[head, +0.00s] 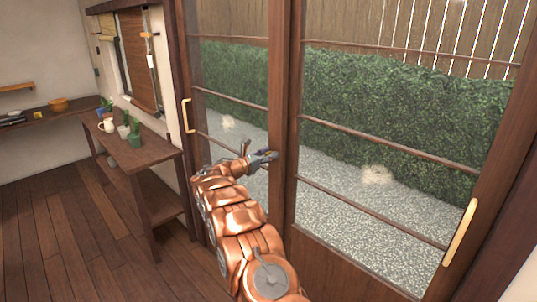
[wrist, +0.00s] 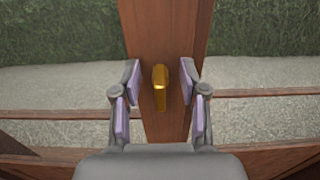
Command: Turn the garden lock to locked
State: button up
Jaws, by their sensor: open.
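The garden lock (wrist: 160,88) is a small gold piece on the brown wooden door post in the wrist view. Its long side runs upright, with a wider, brighter top and a narrower part below. My gripper (wrist: 160,72) is open, with one purple-padded finger on each side of the lock and a visible gap on both sides. In the head view my gripper (head: 261,153) is at the middle post of the sliding glass doors. The lock is hard to make out there, largely behind the fingers.
Gold door handles are on the left door (head: 187,115) and the right door (head: 460,231). A wooden side table (head: 150,150) with potted plants and a white jug stands at the left. The wooden floor (head: 60,220) at left is clear.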

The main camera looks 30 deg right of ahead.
grip_shut()
jog(key=shift+f+m+b, duration=0.1)
jog(key=shift+m+b, duration=0.2)
jog(key=shift+b, duration=0.4)
jog(key=m+b, duration=0.1)
jog(key=b, duration=0.2)
jog(key=m+b, duration=0.2)
jog(key=b, duration=0.1)
jog(key=shift+s+f, duration=0.15)
jog(key=shift+f, duration=0.15)
jog(key=m+b, duration=0.4)
jog(key=b, duration=0.1)
jog(key=m+b, duration=0.5)
jog(key=b, duration=0.1)
jog(key=m+b, duration=0.5)
jog(key=shift+s+d+f+b, duration=0.1)
jog(key=shift+s+f+b, duration=0.05)
jog(key=shift+s+b, duration=0.15)
jog(key=shift+m, duration=0.3)
